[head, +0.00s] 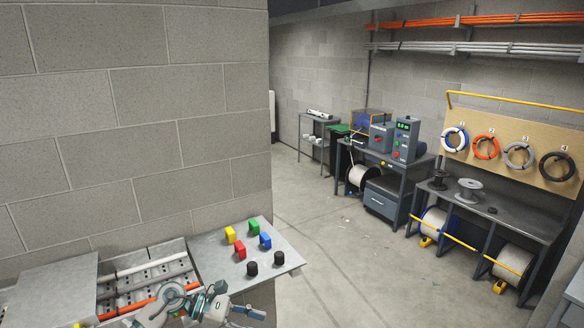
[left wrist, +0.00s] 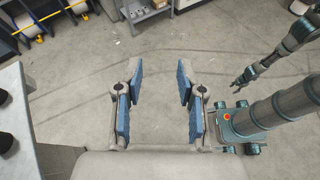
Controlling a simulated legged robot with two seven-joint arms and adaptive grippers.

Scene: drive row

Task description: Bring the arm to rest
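My left gripper (head: 243,315) shows at the bottom edge of the head view, just in front of the steel bench top (head: 215,262). In the left wrist view its two blue-padded fingers (left wrist: 160,75) stand wide apart with only bare floor between them. It holds nothing. My own dark arm reaches in at the right of that view, and the small gripper at its end (left wrist: 237,86) hangs over the floor. It is too small to tell whether that gripper is open or shut.
On the bench stand yellow, green, red and blue blocks and two black knobs (head: 251,269). An open wiring tray (head: 147,281) lies left of them. A block wall (head: 140,120) rises behind. A workbench with cable reels (head: 470,188) is at the right.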

